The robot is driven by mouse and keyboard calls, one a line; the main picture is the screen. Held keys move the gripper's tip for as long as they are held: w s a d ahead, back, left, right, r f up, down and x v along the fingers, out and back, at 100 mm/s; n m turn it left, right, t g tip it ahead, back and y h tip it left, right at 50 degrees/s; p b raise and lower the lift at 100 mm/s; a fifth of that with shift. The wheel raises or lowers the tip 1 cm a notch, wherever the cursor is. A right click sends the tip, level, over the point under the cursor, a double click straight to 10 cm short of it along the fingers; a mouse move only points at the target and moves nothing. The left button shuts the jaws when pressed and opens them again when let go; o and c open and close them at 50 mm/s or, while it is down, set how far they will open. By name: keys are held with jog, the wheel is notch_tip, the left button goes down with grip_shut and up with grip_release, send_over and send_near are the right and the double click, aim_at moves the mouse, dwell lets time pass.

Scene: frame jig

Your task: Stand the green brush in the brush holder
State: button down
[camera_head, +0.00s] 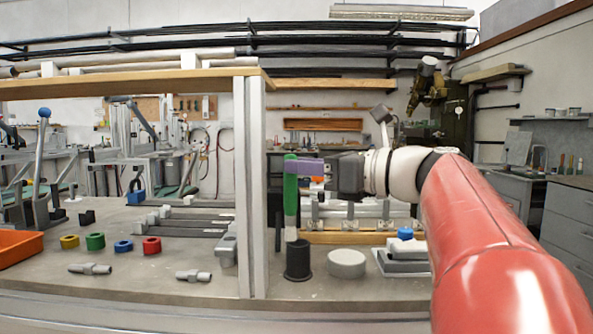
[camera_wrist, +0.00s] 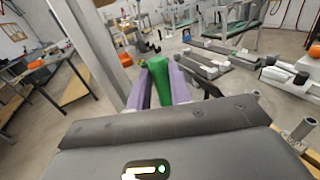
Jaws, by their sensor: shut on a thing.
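The green brush (camera_head: 290,197) is upright, with its green part at the top and a pale lower end. My gripper (camera_head: 296,167) is shut on its upper part with purple fingers. In the wrist view the green brush (camera_wrist: 159,82) shows between the two purple fingers of my gripper (camera_wrist: 159,85). The brush holder, a dark round cup (camera_head: 298,262), stands on the bench directly below the brush. The brush's lower end is just above the holder's rim or at it; I cannot tell whether it is inside.
A white round block (camera_head: 346,263) stands right of the holder. A grey post (camera_head: 250,200) rises close on its left. Grey plates (camera_head: 402,264) lie further right. Coloured nuts, such as a red one (camera_head: 152,246), and an orange bin (camera_head: 18,247) are at left.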

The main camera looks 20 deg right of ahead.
jog(key=c, duration=1.3)
grip_release()
jog(key=shift+f, duration=0.1)
jog(key=v, duration=1.2)
